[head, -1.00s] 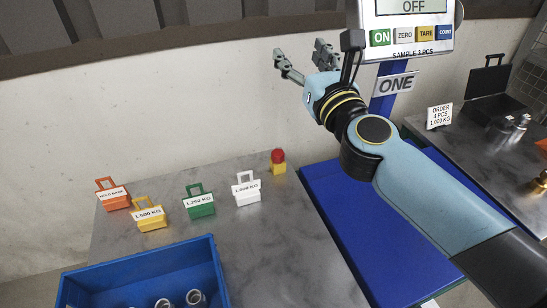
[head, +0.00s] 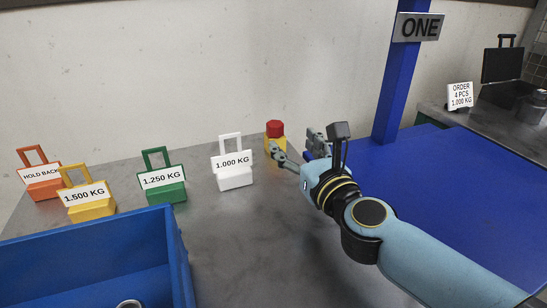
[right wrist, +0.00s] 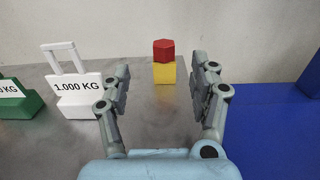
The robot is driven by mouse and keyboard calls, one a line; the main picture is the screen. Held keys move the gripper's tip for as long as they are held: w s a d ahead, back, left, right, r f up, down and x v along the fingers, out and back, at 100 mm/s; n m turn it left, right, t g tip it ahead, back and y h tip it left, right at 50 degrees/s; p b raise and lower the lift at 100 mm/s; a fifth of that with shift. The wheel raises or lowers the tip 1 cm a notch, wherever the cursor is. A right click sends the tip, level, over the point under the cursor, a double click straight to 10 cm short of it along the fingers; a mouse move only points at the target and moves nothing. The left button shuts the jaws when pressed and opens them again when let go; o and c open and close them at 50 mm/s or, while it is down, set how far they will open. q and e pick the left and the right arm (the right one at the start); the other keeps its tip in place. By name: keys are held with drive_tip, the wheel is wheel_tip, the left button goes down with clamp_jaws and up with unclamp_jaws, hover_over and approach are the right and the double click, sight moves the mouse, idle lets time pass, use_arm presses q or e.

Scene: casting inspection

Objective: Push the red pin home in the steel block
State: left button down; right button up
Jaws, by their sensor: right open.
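A red hexagonal piece (head: 275,129) sits on top of a small yellow block (head: 272,147) at the back of the grey table. In the right wrist view the red piece (right wrist: 163,50) and yellow block (right wrist: 164,73) show beyond the fingertips, between the two fingers. My right gripper (head: 297,150) is open and empty, low over the table, in front of and to the right of the yellow block. I cannot tell whether a finger touches it. The red piece's lower part is hidden. I see no block that looks like steel. My left gripper is out of view.
A white 1.000 KG block (head: 234,177) stands left of the yellow block, with green (head: 165,190), yellow 1.500 KG (head: 90,211) and orange (head: 42,188) ones further left. A blue bin (head: 95,250) is at front left. A blue surface (head: 450,185) and post (head: 398,85) are right.

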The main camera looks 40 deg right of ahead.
sight(278, 129)
drive_tip(key=shift+w+f, duration=0.15)
drive_tip(key=shift+f, duration=0.4)
drive_tip(key=x, duration=0.5)
drive_tip(key=shift+r+p, duration=0.15)
drive_tip(key=shift+p, duration=0.15)
drive_tip(key=shift+d+x, duration=0.15)
drive_tip(key=shift+x, duration=1.2)
drive_tip(key=shift+d+x, duration=0.1)
drive_tip(key=shift+x, duration=1.3)
drive_tip(key=shift+c, duration=0.4)
drive_tip(key=c, duration=1.2)
